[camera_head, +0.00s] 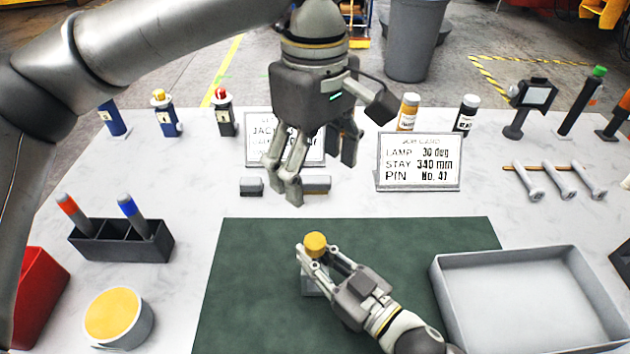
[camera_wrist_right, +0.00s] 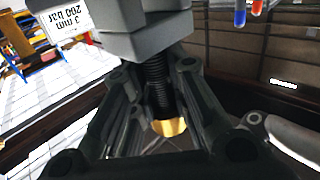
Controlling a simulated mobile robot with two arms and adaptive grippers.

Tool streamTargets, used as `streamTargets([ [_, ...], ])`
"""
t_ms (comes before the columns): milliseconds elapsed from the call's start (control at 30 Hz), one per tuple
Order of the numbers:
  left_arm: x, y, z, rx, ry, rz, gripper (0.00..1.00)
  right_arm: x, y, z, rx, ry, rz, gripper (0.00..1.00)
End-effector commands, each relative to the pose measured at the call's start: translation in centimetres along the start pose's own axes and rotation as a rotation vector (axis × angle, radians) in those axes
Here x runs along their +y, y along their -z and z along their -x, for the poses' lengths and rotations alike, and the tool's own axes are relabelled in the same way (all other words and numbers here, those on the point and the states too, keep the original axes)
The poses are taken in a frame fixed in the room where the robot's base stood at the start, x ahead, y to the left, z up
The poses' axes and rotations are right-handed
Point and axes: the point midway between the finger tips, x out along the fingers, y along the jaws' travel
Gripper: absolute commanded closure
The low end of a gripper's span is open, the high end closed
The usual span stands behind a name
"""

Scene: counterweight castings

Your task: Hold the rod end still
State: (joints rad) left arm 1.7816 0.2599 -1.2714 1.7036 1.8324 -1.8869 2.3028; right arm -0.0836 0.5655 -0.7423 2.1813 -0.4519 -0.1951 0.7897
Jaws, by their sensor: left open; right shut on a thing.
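A small grey jack-like piece (camera_head: 314,286) with a round yellow top (camera_head: 315,244) stands on the green mat (camera_head: 250,290). In the right wrist view a black threaded rod (camera_wrist_right: 157,85) runs between a grey block (camera_wrist_right: 145,42) and a brass-yellow end (camera_wrist_right: 169,127). My right gripper (camera_head: 316,258) is shut on the rod, just under the yellow top; its fingers flank the thread in the wrist view. The fingers partly hide the rod in the head view. My left gripper (camera_head: 316,168) is open and empty, above and behind the piece, in front of the signs.
A sign (camera_head: 418,165) reads lamp 30 deg, stay 340 mm, pin No. 47. Another sign (camera_head: 255,150) is partly hidden by my left gripper. An empty grey tray (camera_head: 470,262) lies right; a pen holder (camera_head: 122,245) and yellow-topped tub (camera_head: 140,328) stand left. Much of the mat is clear.

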Motion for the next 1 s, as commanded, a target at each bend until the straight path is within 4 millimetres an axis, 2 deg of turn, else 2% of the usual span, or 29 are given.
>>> streamTargets([
  [300, 0.0, 0.0, 0.3, -0.001, 0.000, -0.001, 0.24, 0.0, 0.0, 0.0, 0.001, 0.000, 0.000, 1.00],
  [333, 0.0, 0.0, 0.3, -0.001, 0.000, -0.001, 0.24, 0.0, 0.0, 0.0, 0.001, 0.000, 0.000, 0.80],
  [500, 0.0, 0.0, 0.3, 0.000, 0.000, -0.001, 0.24, 0.0, 0.0, 0.0, 0.001, 0.000, 0.000, 0.59],
  [833, 0.0, 0.0, 0.2, 0.000, 0.000, -0.001, 0.24, 0.0, 0.0, 0.1, 0.000, 0.000, 0.000, 0.59],
  [1000, 0.0, 0.0, 0.2, 0.000, 0.000, -0.001, 0.24, 0.0, -0.1, 1.3, -0.002, -0.001, -0.002, 0.59],
])
